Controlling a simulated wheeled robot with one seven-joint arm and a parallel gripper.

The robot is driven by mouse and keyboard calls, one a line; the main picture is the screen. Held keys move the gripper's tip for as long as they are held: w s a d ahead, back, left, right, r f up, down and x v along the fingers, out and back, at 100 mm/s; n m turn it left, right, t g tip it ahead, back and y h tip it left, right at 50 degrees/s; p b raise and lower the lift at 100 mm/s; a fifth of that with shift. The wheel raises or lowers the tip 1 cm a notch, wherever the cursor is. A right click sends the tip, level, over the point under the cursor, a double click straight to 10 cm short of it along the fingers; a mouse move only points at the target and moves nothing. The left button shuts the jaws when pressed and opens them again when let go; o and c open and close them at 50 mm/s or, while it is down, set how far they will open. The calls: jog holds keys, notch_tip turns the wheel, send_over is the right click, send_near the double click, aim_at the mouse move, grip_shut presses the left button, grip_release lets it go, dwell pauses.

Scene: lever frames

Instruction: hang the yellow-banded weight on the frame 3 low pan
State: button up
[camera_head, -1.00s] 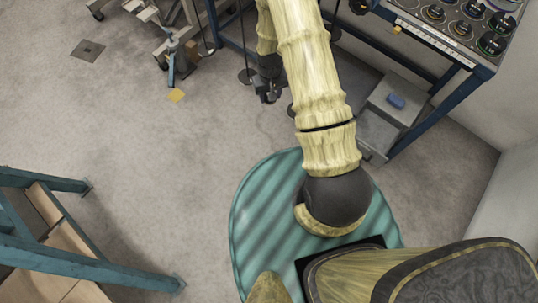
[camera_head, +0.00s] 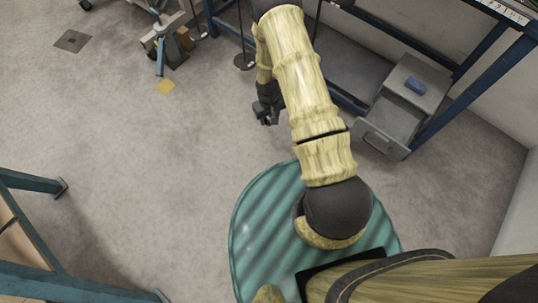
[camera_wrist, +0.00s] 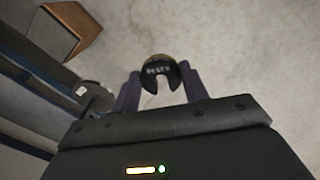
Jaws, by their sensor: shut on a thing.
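My gripper (camera_head: 265,113) hangs low over the floor beyond the green base in the head view. In the wrist view my gripper (camera_wrist: 160,84) is shut on a dark slotted weight (camera_wrist: 157,70). The weight has a hint of yellow along its top edge and small pale markings that I cannot read. Its slot faces down in the picture, between the two fingers. The weight is too small to make out in the head view. No pan of frame 3 can be identified in these views.
Blue framework (camera_head: 75,284) stands at lower left. The wrist view shows a brown block (camera_wrist: 70,32). Open floor lies left of my arm.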

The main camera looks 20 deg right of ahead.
jog(key=n+b, duration=0.1)
jog(key=b, duration=1.8)
send_near(269, 158)
jog(key=shift+r, duration=0.15)
jog(key=shift+f+b, duration=2.55)
jog(key=shift+f, duration=0.4)
jog(key=shift+f, duration=0.45)
jog(key=o, duration=1)
jog(key=shift+o, duration=0.2)
